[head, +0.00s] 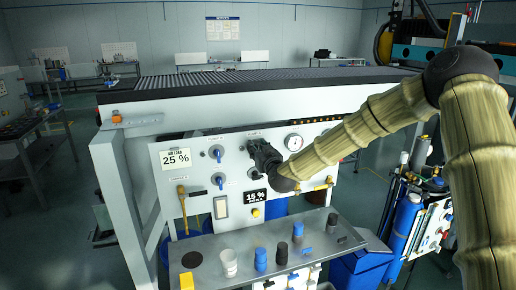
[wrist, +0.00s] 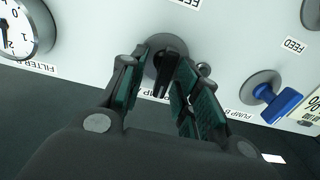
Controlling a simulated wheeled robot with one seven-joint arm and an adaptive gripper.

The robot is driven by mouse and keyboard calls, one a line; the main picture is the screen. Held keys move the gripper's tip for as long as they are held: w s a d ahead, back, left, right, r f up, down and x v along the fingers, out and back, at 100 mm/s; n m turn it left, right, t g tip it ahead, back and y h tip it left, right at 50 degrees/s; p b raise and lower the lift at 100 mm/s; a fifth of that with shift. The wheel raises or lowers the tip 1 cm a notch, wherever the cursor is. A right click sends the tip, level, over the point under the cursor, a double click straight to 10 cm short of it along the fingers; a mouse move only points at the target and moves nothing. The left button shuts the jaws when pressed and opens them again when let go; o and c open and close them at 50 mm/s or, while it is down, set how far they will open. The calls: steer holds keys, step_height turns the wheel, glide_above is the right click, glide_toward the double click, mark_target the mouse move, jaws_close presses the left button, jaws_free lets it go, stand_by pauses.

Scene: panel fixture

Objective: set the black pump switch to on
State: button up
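The black pump switch (wrist: 168,72) shows in the wrist view on a round grey base on the pale panel. Its handle lies between the two fingers of my gripper (wrist: 164,68). The gripper is open around it, with a gap at the left finger; whether the right finger touches the handle I cannot tell. A label below the switch is partly hidden by the fingers. In the head view my gripper (head: 262,156) is at the panel front and hides the switch's handle from sight.
A blue switch (wrist: 282,103) sits to the right in the wrist view, and a gauge (wrist: 22,30) to the left. In the head view, a shelf (head: 205,250) below the panel bears several cups and bottles. A 25 % sign (head: 176,159) is at the panel's left.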

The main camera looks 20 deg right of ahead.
steer(key=shift+c, duration=0.2)
jaws_close()
